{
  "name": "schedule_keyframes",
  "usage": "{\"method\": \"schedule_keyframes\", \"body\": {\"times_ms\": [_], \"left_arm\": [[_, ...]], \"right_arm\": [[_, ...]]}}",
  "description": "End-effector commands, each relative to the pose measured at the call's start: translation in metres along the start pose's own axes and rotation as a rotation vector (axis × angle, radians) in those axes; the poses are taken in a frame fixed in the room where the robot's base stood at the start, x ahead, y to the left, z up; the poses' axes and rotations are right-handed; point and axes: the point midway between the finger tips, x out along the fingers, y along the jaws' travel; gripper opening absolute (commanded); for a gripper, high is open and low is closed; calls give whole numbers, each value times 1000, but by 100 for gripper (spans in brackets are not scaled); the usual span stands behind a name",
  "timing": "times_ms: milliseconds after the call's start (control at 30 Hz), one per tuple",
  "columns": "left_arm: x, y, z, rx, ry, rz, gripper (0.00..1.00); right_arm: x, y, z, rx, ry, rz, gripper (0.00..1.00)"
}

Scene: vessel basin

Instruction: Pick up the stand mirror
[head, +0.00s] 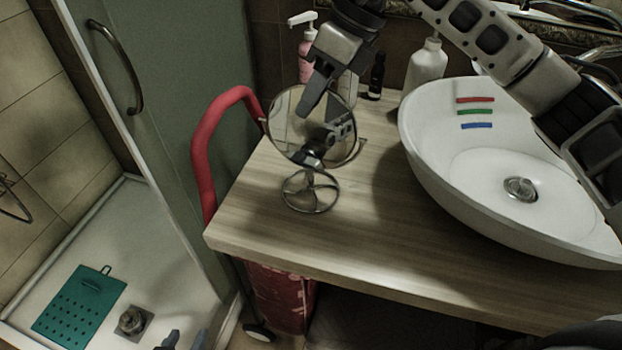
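The stand mirror (287,135) is a round mirror on an open ring base (310,208), upright near the left end of the wooden counter. My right gripper (322,92) comes down from above. One dark finger hangs in front of the mirror's upper face, and its reflection shows in the glass. The other finger is not clearly seen, so I cannot tell whether the gripper touches the rim or how far it is open. My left gripper (184,341) shows only as two separated fingertips at the bottom edge, low over the floor area, away from the mirror and empty.
The white basin (440,175) fills the counter's right side. A pink pump bottle (306,55), a small dark bottle (376,75) and a white bottle (426,65) stand behind. A red handle (203,150) rises at the counter's left edge. The counter (300,240) is clear in front.

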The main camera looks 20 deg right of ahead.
Motion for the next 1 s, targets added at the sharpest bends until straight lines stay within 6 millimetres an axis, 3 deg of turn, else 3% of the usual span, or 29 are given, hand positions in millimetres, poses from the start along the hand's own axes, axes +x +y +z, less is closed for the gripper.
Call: {"method": "schedule_keyframes", "body": {"times_ms": [133,367,400,500,533,1000], "left_arm": [[-1,0,-1,-5,1,-3,36],[-1,-1,-1,-4,3,-5,36],[-1,-1,-1,-4,3,-5,36],[-1,-1,-1,-4,3,-5,36],[-1,-1,-1,-4,2,-5,36],[0,-3,1,1,-2,-5,36]], "right_arm": [[15,1,1,-1,-1,1,35],[18,0,0,-1,-2,-1,35],[18,0,0,-1,-1,-1,33],[18,0,0,-1,-1,-1,5],[18,0,0,-1,-1,-1,0],[13,1,3,-1,-4,-2,0]]}}
